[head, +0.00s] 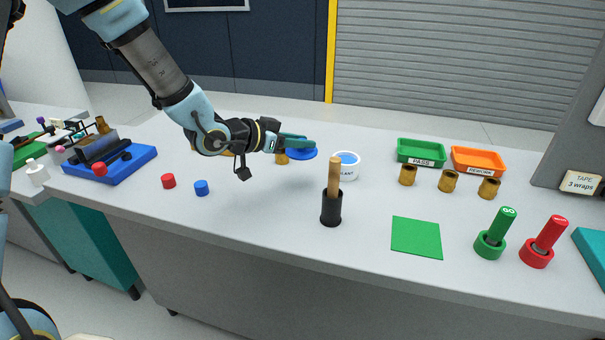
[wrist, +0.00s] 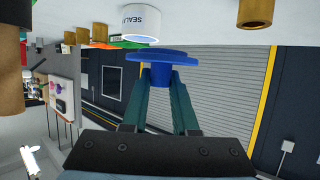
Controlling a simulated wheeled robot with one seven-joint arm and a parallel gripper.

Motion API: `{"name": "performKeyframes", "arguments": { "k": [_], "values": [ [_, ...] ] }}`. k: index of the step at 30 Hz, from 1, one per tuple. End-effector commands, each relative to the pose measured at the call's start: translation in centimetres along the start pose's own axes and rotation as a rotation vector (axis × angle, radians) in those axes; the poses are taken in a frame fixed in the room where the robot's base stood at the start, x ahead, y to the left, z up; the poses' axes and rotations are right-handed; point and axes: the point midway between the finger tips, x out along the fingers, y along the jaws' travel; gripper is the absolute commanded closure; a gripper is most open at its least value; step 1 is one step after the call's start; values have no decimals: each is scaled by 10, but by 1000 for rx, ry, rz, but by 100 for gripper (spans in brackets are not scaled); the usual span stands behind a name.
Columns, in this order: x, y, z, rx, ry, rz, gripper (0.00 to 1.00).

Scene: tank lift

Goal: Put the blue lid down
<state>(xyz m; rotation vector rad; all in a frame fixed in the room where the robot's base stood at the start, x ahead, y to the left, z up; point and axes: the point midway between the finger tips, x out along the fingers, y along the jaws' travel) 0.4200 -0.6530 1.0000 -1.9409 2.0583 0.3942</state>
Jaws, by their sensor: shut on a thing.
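My gripper (head: 297,143) is shut on the blue lid (head: 302,154) and holds it above the table, just left of the white tub (head: 345,166). In the wrist view, the fingers of my gripper (wrist: 160,92) pinch the lid's narrow part, and its wide disc (wrist: 150,55) faces the tub side. The white tub, with dark lettering partly readable, shows blue contents from above in the head view. It also shows in the wrist view (wrist: 141,24), apart from the lid.
A wooden-handled tool in a black holder (head: 331,207) stands in front of the tub. A brass fitting (head: 282,157) is beside my gripper. Green (head: 421,152) and orange (head: 478,160) trays stand at right. Free table lies left of the black holder.

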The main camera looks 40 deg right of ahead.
Motion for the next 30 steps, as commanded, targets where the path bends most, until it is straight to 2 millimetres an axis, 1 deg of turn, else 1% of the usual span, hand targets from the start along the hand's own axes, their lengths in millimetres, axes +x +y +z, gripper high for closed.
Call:
{"name": "performKeyframes", "arguments": {
  "k": [3, 8, 15, 18, 26, 30],
  "values": [
    [7, 0, 16, -4, -2, 1, 100],
    [12, 0, 27, -1, 0, 1, 100],
    [23, 0, 55, -4, 0, 1, 100],
    [26, 0, 62, 0, 0, 0, 100],
    [27, 0, 64, 1, 1, -1, 100],
    [29, 0, 68, 1, 1, -1, 100]
  ]
}}
